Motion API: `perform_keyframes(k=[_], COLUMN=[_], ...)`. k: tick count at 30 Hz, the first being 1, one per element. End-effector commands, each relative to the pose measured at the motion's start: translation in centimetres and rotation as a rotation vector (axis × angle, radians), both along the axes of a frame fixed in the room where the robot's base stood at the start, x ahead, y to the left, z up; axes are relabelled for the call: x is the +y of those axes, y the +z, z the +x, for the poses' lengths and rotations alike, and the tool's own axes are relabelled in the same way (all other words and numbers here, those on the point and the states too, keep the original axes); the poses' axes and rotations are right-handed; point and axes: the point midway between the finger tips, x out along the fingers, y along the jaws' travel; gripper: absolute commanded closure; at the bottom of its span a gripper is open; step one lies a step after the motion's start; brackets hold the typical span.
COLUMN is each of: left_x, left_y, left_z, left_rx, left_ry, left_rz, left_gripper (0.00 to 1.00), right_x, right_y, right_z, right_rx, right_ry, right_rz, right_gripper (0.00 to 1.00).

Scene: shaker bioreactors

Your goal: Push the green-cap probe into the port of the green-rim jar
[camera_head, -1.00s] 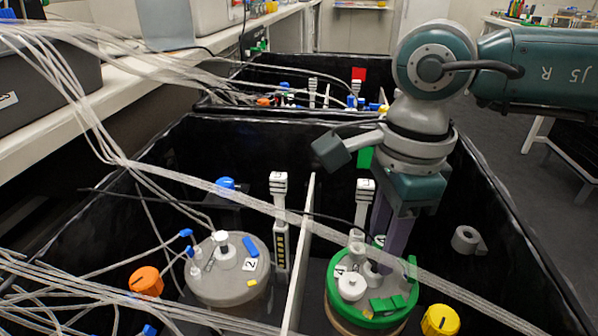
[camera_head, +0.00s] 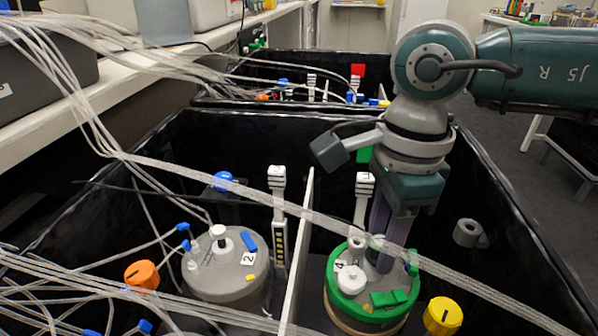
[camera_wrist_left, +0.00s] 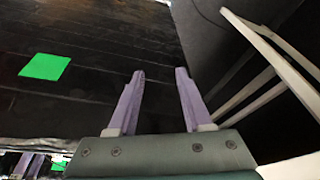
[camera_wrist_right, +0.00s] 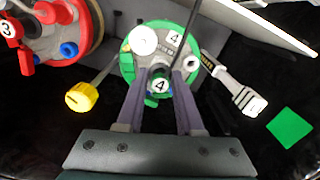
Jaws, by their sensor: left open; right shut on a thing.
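The green-rim jar (camera_head: 345,284) stands in the right compartment of the black bin, with a grey lid, a white cap and a "4" label. It also shows in the right wrist view (camera_wrist_right: 128,66). My right gripper (camera_wrist_right: 160,78) is over this lid, shut on the green-cap probe (camera_wrist_right: 160,87), whose cap bears a "4". In the head view, its purple fingers (camera_head: 384,250) reach down to the lid's far side. Whether the probe's lower end is in the port is hidden. My left gripper (camera_wrist_left: 160,73) is open and empty, seen only in the left wrist view.
A grey-lidded jar (camera_head: 205,280) labelled 2 stands left of the white divider (camera_head: 297,245). A yellow knob (camera_head: 442,316) is right of the green-rim jar. Clear tubes (camera_head: 400,255) cross in front. A red-rim jar (camera_wrist_right: 88,42) shows in the right wrist view.

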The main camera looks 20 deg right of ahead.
Motion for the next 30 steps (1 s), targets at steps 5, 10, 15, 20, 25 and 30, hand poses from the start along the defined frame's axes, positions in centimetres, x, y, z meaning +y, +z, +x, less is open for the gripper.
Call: perform_keyframes(k=[5, 10, 15, 20, 25, 30], left_x=[0.0, 0.0, 0.0, 0.2, 0.3, 0.3], left_y=[-0.1, -0.3, -0.5, -0.8, -1.0, -1.1], left_z=[0.0, 0.0, 0.0, 0.0, 0.0, 0.0], left_rx=[0.000, 0.000, 0.000, 0.000, 0.000, -0.001], left_ry=[0.000, 0.000, -0.002, -0.004, -0.006, -0.006], left_rz=[0.000, 0.000, 0.002, 0.007, 0.009, 0.010], left_gripper=[0.50, 0.50, 0.50, 0.50, 0.50, 0.50], right_x=[0.0, 0.0, 0.0, 0.0, 0.0, 0.0], right_y=[0.0, -0.3, -0.6, -0.8, -1.0, -1.2], right_z=[0.0, 0.0, 0.0, 0.0, 0.0, 0.0], right_rx=[0.000, 0.000, 0.000, 0.000, 0.000, 0.000], right_ry=[0.000, 0.000, 0.000, 0.000, 0.000, 0.000], right_rz=[0.000, 0.000, 0.000, 0.000, 0.000, 0.000], right_gripper=[1.00, 1.00, 1.00, 1.00, 1.00, 1.00])
